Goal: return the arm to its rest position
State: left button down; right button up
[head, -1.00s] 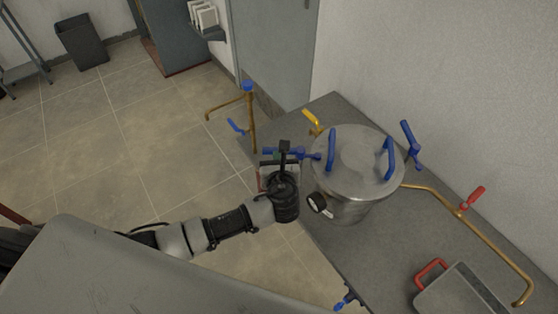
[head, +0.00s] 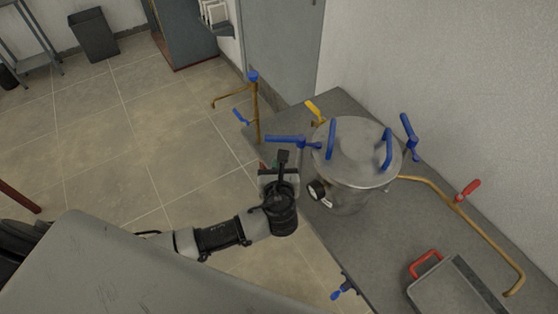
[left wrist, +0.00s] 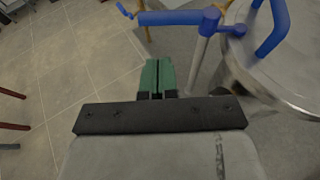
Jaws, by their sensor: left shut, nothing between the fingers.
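My left arm (head: 222,235) reaches in from the lower left in the head view. My left gripper (head: 268,166) is beside the near left edge of the grey bench, left of the metal vessel (head: 352,165). In the left wrist view its green fingertips (left wrist: 157,76) are together with nothing between them. A blue-handled valve (head: 290,140) on the vessel's left side lies just beyond the fingers; its blue lever also shows in the left wrist view (left wrist: 178,17). The fingers look apart from it. My right gripper is not in view.
The grey bench (head: 400,255) carries a brass pipe (head: 460,208) with a red valve handle (head: 468,190), and a metal box with a red handle (head: 455,285). A brass pipe with blue taps (head: 256,105) stands at the bench's left. The tiled floor (head: 130,130) at left is open.

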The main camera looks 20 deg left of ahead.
pick_arm(q)
jog(key=shift+a+b+v, duration=0.2)
jog(key=shift+b+v, duration=0.3)
jog(key=shift+v, duration=2.3)
jog(key=s+a+f+n+g+h+b, duration=0.15)
jog(key=f+n, duration=0.25)
jog(key=f, duration=0.7)
jog(key=s+a+f+n+g+b, duration=0.2)
jog(key=s+f+n+g, duration=0.1)
jog(key=f, duration=0.8)
jog(key=s+a+f+n+g+h+b, duration=0.1)
jog(key=s+a+f+n+g+b, duration=0.2)
jog(key=f, duration=0.8)
jog(key=s+a+f+n+g+h+b, duration=0.1)
jog(key=s+f+n+g, duration=0.1)
jog(key=s+f+n, duration=0.7)
jog(key=s+a+f+n+g+h+b, duration=0.1)
jog(key=s+f+n, duration=0.9)
jog(key=s, duration=1)
notch_tip(320, 180, down, 2)
jog(key=shift+f+g+h+b, duration=0.1)
jog(key=shift+g+h+b, duration=0.35)
jog(key=shift+g+b, duration=0.35)
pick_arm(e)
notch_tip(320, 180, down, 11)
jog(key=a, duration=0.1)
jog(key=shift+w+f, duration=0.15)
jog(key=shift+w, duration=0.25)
